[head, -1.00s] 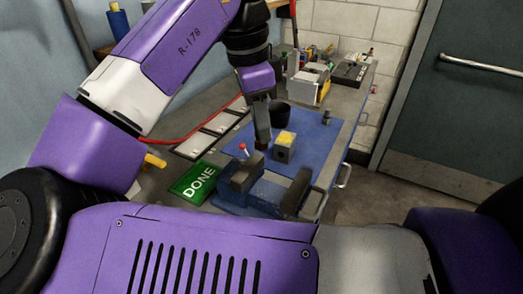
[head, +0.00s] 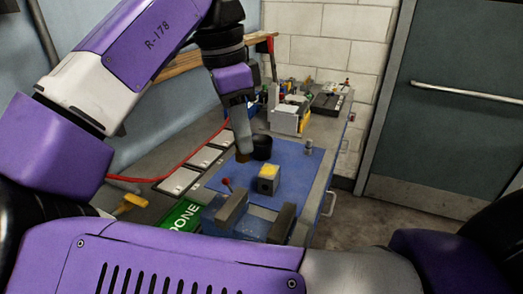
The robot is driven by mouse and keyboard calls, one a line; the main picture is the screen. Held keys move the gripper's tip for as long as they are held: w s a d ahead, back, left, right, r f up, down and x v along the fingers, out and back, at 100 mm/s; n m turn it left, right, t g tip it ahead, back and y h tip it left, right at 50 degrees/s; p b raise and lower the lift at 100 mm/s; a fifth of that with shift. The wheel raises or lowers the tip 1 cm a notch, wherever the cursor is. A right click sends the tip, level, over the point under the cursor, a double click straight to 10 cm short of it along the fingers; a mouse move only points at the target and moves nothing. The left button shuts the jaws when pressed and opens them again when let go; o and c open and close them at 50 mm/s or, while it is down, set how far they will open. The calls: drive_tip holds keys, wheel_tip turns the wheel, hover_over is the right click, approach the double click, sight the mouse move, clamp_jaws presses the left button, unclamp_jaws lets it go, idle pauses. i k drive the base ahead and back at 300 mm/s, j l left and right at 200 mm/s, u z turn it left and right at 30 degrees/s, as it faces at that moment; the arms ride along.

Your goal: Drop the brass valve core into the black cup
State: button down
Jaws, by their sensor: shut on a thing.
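The black cup (head: 262,147) stands upright on the blue mat (head: 293,159), towards its back edge. My gripper (head: 243,156) points down just left of the cup and in front of its left side. It is shut, and a small brownish tip shows at its end, too small and dark to make out clearly; this may be the brass valve core. I cannot tell the exact gap between the gripper and the cup. The inside of the cup is not clear in this view.
A grey block with a yellow top (head: 267,179) stands on the mat, in front of the cup. A vise (head: 250,219) is at the near edge, beside a green DONE sign (head: 180,216). A small metal part (head: 309,148) stands right of the cup. Boxes (head: 290,115) fill the back.

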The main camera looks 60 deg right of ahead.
sight(260, 156)
drive_tip(key=l+u, duration=0.2)
drive_tip(key=l, duration=0.8)
drive_tip(key=l+u, duration=0.2)
drive_tip(key=l, duration=0.8)
drive_tip(key=l+u, duration=0.2)
drive_tip(key=l, duration=0.8)
